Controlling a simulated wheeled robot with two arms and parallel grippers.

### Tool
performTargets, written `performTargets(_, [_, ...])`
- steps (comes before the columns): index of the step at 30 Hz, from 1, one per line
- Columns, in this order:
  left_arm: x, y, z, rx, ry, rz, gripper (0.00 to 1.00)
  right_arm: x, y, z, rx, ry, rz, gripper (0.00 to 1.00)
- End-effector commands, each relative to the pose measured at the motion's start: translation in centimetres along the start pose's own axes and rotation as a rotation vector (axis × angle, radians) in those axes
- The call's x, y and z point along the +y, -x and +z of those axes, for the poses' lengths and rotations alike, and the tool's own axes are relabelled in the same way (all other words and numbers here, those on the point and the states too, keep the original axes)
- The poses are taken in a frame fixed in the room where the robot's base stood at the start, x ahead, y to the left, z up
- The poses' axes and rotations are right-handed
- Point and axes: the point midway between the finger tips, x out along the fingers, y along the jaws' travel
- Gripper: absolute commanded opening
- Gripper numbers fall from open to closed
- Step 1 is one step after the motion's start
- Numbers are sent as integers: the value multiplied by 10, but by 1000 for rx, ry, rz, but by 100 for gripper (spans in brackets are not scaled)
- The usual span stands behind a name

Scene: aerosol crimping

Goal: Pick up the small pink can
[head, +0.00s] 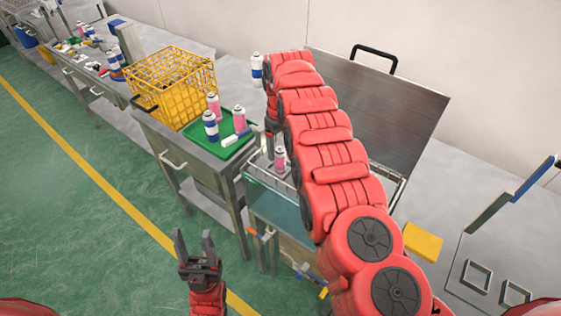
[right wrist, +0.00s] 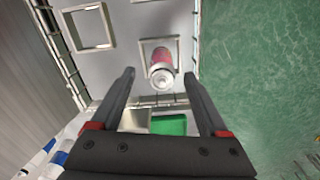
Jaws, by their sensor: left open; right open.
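In the right wrist view the pink can (right wrist: 161,70) stands in a square frame, beyond and between my fingertips. My right gripper (right wrist: 160,85) is open and empty, its fingers pointing toward the can with one to either side in the picture. In the head view my right arm covers much of the bench, and the right fingers are mostly hidden. My left gripper (head: 192,240) is open and empty over the floor in front of the benches.
A green tray (head: 228,152) holds two larger pink cans and a blue-and-white can (head: 211,126). A yellow crate (head: 171,84) stands behind it. Another blue-and-white can (head: 257,66) is further back. A raised metal panel (head: 385,105) stands behind my right arm. The green floor is clear.

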Motion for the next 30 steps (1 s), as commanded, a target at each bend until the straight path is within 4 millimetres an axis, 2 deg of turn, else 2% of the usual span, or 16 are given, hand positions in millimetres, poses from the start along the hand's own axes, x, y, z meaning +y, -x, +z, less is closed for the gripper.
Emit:
performTargets(1, [0,-10,-2,0,0,0,53,-3,-2,2,-7,2,-4,78])
performTargets(4, [-1,-21,-4,0,0,0,53,-2,-18,3,-4,2,0,78])
performTargets(9, [-1,-21,-4,0,0,0,53,-1,-38,2,1,0,1,78])
performTargets(16, [-1,-20,-3,0,0,0,53,-2,-40,1,2,1,0,78])
performTargets(17, [-1,-20,-4,0,0,0,53,-2,-40,1,2,1,0,74])
performTargets(27, [-1,-20,-4,0,0,0,53,-2,-40,2,1,1,0,13])
performTargets(29, [-1,-20,-4,0,0,0,53,-2,-41,2,0,1,0,2])
performTargets(30, [-1,-20,-3,0,0,0,53,-2,-41,2,0,1,0,0])
